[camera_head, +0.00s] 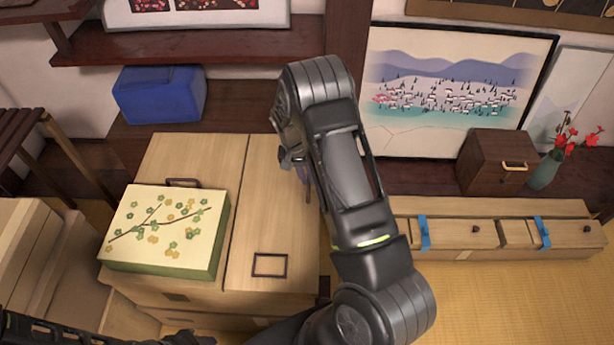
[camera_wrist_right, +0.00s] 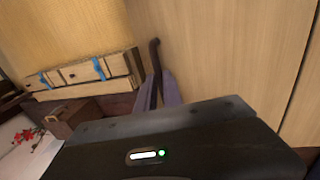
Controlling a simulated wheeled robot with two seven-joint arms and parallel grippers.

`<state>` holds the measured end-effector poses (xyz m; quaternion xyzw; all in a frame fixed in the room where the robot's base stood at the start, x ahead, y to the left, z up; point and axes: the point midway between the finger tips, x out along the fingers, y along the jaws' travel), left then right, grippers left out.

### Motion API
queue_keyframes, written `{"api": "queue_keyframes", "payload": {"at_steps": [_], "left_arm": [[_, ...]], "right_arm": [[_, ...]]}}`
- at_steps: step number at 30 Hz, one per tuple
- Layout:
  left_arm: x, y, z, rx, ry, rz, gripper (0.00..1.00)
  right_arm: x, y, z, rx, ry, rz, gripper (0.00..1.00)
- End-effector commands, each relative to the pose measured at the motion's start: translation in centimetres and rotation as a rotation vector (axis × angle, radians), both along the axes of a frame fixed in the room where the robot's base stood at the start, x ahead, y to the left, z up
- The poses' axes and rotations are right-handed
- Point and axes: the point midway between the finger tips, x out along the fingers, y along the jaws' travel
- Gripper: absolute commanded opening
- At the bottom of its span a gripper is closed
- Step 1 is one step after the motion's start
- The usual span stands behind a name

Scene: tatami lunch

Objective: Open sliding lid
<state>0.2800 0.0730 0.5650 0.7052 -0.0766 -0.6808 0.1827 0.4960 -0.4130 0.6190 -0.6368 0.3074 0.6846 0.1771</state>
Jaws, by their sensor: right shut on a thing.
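A pale wooden chest (camera_head: 205,295) has a top of two panels with a dark seam between them. The right panel (camera_head: 260,215) carries a flat dark square frame (camera_head: 269,265) near its front. My right gripper (camera_head: 300,170) is over the right side of this panel, mostly hidden by my arm. It is shut on a dark handle (camera_wrist_right: 154,50), which rises beside the fingers in the right wrist view. Whether the right panel has slid cannot be told. Dark parts of my left arm show at the bottom left; its jaws cannot be made out.
A green box with a floral lid (camera_head: 165,225) rests on the left panel (camera_head: 190,155), near a dark handle (camera_head: 183,182). A blue box (camera_head: 160,93) stands behind. Low drawers with blue straps (camera_head: 460,235), a brown box (camera_head: 493,160) and a flower vase (camera_head: 546,168) stand right.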

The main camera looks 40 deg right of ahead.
Motion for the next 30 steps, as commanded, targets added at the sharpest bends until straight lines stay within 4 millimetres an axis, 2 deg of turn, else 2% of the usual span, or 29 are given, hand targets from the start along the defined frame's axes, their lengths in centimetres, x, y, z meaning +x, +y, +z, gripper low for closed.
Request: {"api": "queue_keyframes", "payload": {"at_steps": [11, 17, 23, 30], "left_arm": [[0.0, 0.0, 0.0, 0.0, 0.0, 0.0, 0.36], [0.0, 0.0, -0.2, 0.0, 0.0, 0.0, 0.36], [0.0, 0.0, -0.6, 0.0, 0.0, 0.0, 0.36], [0.0, 0.0, -1.7, 0.0, 0.0, -0.001, 0.36]], "right_arm": [[0.0, 0.0, 0.0, 0.0, 0.0, 0.0, 0.0], [-0.8, -1.0, 0.0, 0.0, 0.0, -0.002, 0.0], [-3.1, -3.7, -0.1, -0.001, 0.001, -0.005, 0.0], [-7.4, -8.7, -0.2, -0.001, 0.0, -0.009, 0.0]]}}
